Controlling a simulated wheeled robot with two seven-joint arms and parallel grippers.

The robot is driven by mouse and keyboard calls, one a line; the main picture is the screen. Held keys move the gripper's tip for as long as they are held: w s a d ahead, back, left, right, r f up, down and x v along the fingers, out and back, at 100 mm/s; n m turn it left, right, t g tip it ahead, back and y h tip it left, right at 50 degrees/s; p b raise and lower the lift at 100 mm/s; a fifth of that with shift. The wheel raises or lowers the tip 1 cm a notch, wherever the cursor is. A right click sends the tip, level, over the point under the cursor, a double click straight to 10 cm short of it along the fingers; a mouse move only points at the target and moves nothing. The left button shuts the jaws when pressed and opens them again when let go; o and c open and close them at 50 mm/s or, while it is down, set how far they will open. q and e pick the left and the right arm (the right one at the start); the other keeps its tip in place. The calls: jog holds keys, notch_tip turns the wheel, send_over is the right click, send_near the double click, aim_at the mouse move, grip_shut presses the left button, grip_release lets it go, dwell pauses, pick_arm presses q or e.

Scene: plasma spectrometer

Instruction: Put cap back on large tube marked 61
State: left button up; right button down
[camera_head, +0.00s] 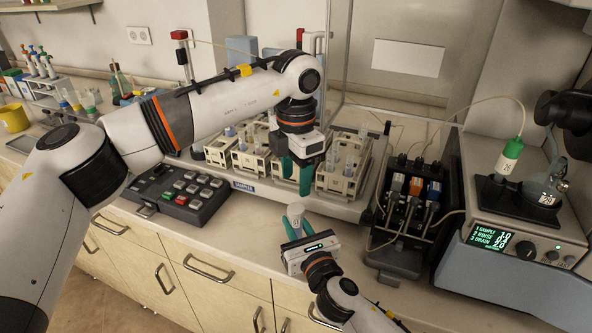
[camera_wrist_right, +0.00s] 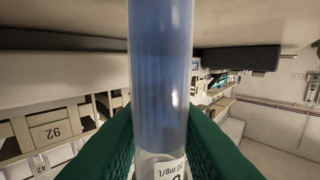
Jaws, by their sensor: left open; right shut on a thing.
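My right gripper (camera_head: 298,226) is shut on a large tube (camera_head: 295,210) in front of the rack tray, above the counter. In the right wrist view the tube (camera_wrist_right: 160,75) is bluish and translucent, with a white label (camera_wrist_right: 165,168) partly readable as "mg/L"; no 61 is readable. Its upper end runs out of that view. My left gripper (camera_head: 297,180) is open, its green fingers pointing down just above the tube and apart from it. I cannot make out a loose cap, nor whether anything sits between the left fingers.
Wooden tube racks (camera_head: 338,178) stand on the sampler tray behind the grippers. A dark keypad (camera_head: 180,190) is at left, a pump unit (camera_head: 405,215) at right. The spectrometer (camera_head: 525,235) carries a green-capped tube (camera_head: 508,158). The front counter strip is mostly clear.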

aim_at(296, 208)
pick_arm(q)
jog(key=n, duration=0.7)
jog(key=shift+r, duration=0.25)
jog(key=shift+f, duration=4)
jog(key=c, duration=1.1)
jog(key=shift+o, duration=0.2)
